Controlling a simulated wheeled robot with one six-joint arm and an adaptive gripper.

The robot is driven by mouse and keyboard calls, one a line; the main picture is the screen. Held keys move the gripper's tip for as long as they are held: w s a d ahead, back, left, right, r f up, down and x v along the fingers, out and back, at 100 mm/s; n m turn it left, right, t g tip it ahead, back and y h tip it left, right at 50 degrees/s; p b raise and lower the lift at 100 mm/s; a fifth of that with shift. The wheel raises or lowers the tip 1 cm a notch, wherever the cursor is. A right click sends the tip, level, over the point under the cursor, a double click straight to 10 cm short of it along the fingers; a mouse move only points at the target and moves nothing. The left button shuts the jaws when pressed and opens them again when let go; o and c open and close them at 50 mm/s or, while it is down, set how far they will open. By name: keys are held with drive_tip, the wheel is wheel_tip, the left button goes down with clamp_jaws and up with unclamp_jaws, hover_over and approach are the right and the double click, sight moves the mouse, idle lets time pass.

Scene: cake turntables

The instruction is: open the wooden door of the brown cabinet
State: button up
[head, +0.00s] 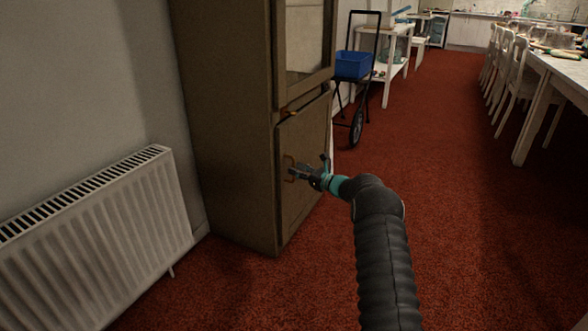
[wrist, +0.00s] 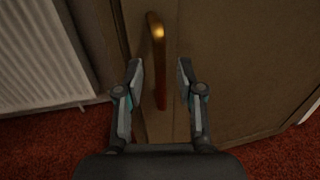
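The brown cabinet (head: 225,110) stands against the wall, left of centre in the head view. Its lower wooden door (head: 304,144) looks shut, and the door also fills much of the wrist view (wrist: 240,80). A curved brass-coloured handle (wrist: 157,40) runs upright on the door; in the head view the handle (head: 288,165) is at the door's left side. My gripper (head: 296,173) is in front of this handle. In the wrist view my gripper (wrist: 160,78) is open, with one finger on each side of the handle. I cannot tell whether either finger touches it.
A white radiator (head: 95,235) stands left of the cabinet. A cart with a blue bin (head: 353,65) is behind it to the right. A white table (head: 560,75) and chairs (head: 515,75) line the right side. Red carpet (head: 450,200) is clear between.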

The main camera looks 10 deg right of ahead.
drive_tip(key=shift+x, duration=1.1)
clamp_jaws()
